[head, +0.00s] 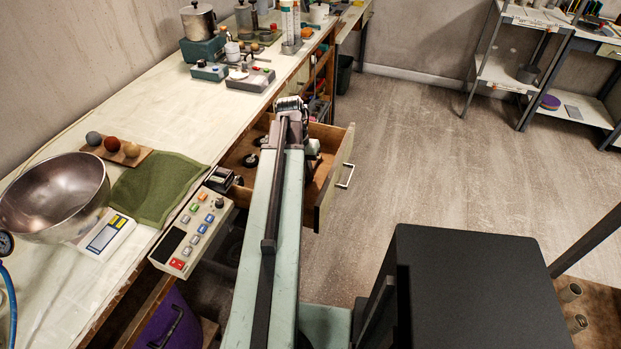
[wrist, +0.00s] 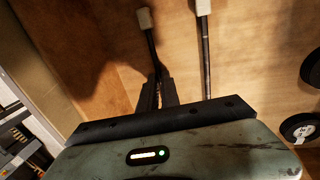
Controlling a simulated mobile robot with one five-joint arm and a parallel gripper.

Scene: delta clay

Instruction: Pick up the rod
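In the wrist view, two slim dark rods with pale end caps show over the drawer's wooden floor (wrist: 250,50). One rod (wrist: 149,40) runs down to the dark fingers of my gripper (wrist: 165,85); whether it is held between them is unclear. The other rod (wrist: 206,55) lies just to the right, apart from the fingers, its lower end hidden by my gripper's body. The fingers are close together at the middle of the body. In the head view my arm reaches over the open drawer (head: 325,195) and hides the fingers and both rods.
Black wheels (wrist: 300,128) lie in the drawer to the right. The drawer's walls surround the gripper. A button box (head: 195,230), green cloth (head: 157,190) and metal bowl (head: 55,195) are on the bench at left.

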